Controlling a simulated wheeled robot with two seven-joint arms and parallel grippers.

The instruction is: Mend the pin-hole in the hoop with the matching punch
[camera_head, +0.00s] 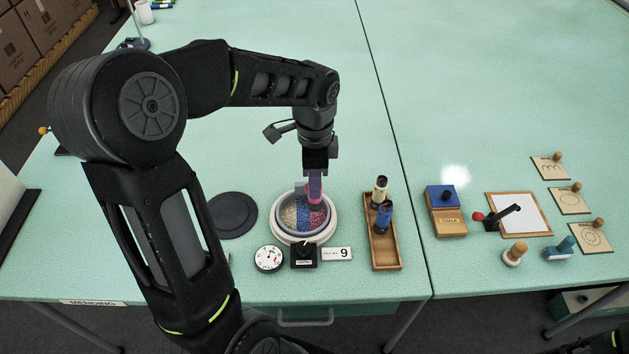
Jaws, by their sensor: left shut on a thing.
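The round hoop (281,232) sits in a pale ring near the front edge of the table. Its tufted face has beige, blue and pinkish-red areas. My left gripper (315,174) is above the hoop's right side, shut on a pinkish-red punch (315,188). The punch points down at the pinkish-red area; I cannot tell whether its tip touches. The pin-hole cannot be made out. A wooden tray (385,257) to the right holds a cream punch (380,189) and a blue punch (384,216). My right gripper is not in view.
A dial (268,259), a black knob box (304,256) and a card reading 9 (337,254) stand before the hoop. A dark disc (234,215) lies left. A chalk box (446,220), a white pad (518,213), stamps and pattern cards occupy the right table.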

